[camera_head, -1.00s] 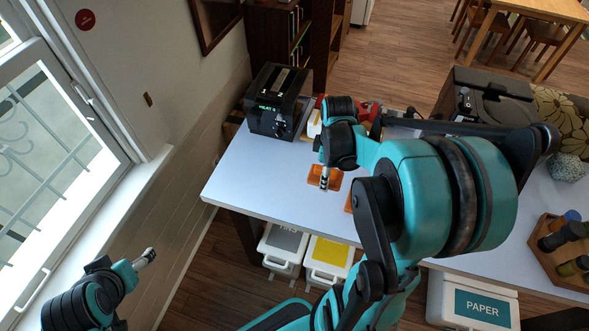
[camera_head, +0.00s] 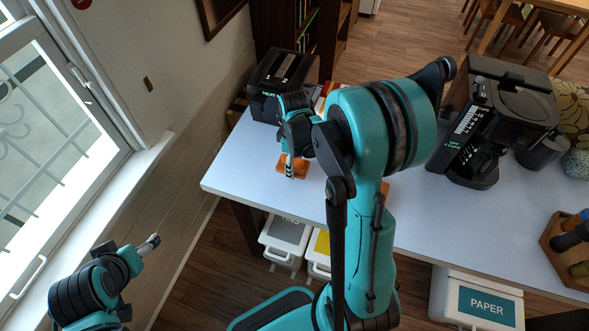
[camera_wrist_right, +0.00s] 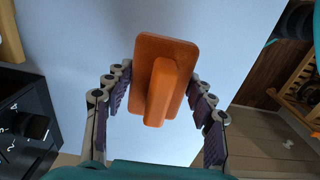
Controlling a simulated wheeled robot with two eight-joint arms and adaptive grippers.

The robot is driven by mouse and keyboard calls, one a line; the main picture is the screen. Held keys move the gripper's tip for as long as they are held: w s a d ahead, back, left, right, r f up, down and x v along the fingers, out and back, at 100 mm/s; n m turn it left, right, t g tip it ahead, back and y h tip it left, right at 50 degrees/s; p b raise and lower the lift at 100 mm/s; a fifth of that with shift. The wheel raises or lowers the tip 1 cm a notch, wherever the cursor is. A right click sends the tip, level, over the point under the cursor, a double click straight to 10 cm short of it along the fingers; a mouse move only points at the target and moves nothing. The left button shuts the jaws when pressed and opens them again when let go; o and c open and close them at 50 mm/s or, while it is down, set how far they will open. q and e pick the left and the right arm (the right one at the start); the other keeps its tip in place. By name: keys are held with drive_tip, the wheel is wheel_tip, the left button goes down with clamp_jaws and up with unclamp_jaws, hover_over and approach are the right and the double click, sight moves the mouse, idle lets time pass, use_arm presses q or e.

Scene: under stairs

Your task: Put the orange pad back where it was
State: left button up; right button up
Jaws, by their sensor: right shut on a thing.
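The orange pad (camera_wrist_right: 143,48) has a raised orange handle and sits between the fingers of my right gripper (camera_wrist_right: 160,100) in the right wrist view. In the head view the pad (camera_head: 295,168) shows at the white table's left part, in front of the black toaster-like machine, with my right gripper (camera_head: 290,172) over it. My right gripper is shut on the pad. I cannot tell whether the pad touches the table. A second orange patch (camera_head: 385,188) shows behind my right arm, mostly hidden. My left gripper (camera_head: 149,244) is off the table at lower left; its finger opening is unclear.
The black machine (camera_head: 268,92) stands at the table's back left corner. A black coffee maker (camera_head: 490,120) and a wooden tray (camera_head: 553,240) are to the right. White bins (camera_head: 284,240) stand below the table (camera_head: 235,180). The table's front left is clear.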

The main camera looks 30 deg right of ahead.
sight(295, 169)
wheel_tip(295, 169, down, 3)
drive_tip(key=shift+w+r+b, duration=0.1)
drive_tip(key=shift+b, duration=0.2)
drive_tip(key=o, duration=1.1)
